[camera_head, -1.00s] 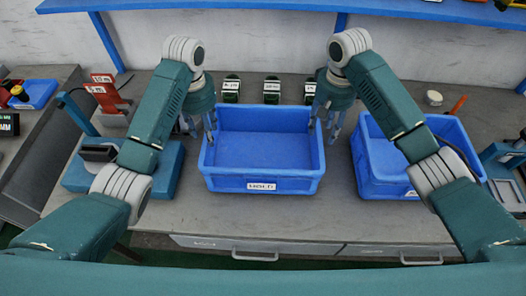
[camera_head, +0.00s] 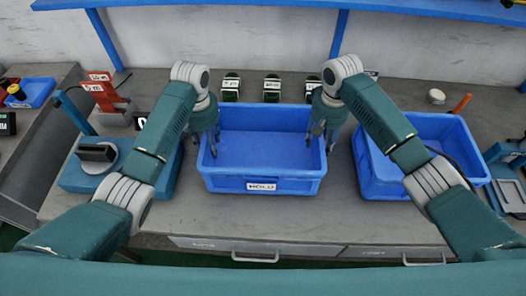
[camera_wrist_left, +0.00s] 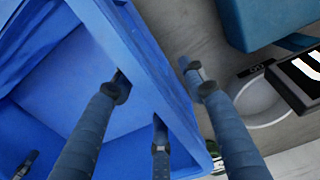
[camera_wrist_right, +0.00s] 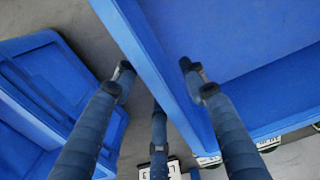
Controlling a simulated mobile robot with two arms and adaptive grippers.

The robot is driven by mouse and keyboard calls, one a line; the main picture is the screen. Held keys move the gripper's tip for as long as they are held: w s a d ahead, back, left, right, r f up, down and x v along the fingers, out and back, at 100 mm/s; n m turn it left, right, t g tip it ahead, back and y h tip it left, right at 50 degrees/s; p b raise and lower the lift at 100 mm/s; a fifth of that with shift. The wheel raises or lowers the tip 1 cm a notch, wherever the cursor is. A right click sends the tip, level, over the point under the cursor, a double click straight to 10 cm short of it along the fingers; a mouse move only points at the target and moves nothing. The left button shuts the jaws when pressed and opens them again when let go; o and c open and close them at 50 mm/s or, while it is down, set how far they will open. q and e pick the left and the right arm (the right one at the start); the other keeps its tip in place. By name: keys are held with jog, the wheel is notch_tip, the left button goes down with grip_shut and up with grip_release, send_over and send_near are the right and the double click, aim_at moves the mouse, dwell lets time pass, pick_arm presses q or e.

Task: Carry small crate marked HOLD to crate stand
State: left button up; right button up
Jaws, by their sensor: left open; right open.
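The small blue crate (camera_head: 262,172) marked HOLD stands level on the bench, its white label (camera_head: 262,187) facing me. It looks empty. My left gripper (camera_head: 207,143) is open at its left wall; in the left wrist view the fingers (camera_wrist_left: 155,80) straddle the blue rim (camera_wrist_left: 140,60). My right gripper (camera_head: 320,142) is open at its right wall; in the right wrist view the fingers (camera_wrist_right: 157,70) lie on both sides of the rim (camera_wrist_right: 150,60). I cannot tell whether any finger touches the wall. I cannot pick out a crate stand.
A second blue crate (camera_head: 372,185) stands to the right, partly behind my right arm. A blue device (camera_head: 75,178) with a round plate is on the left. Several dark green items with labels (camera_head: 272,88) line the back. The bench in front of the crate is clear.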

pick_arm(q)
jog(key=shift+f, duration=2.05)
pick_arm(e)
jog(key=shift+f, duration=2.05)
pick_arm(q)
grip_shut()
pick_arm(e)
grip_shut()
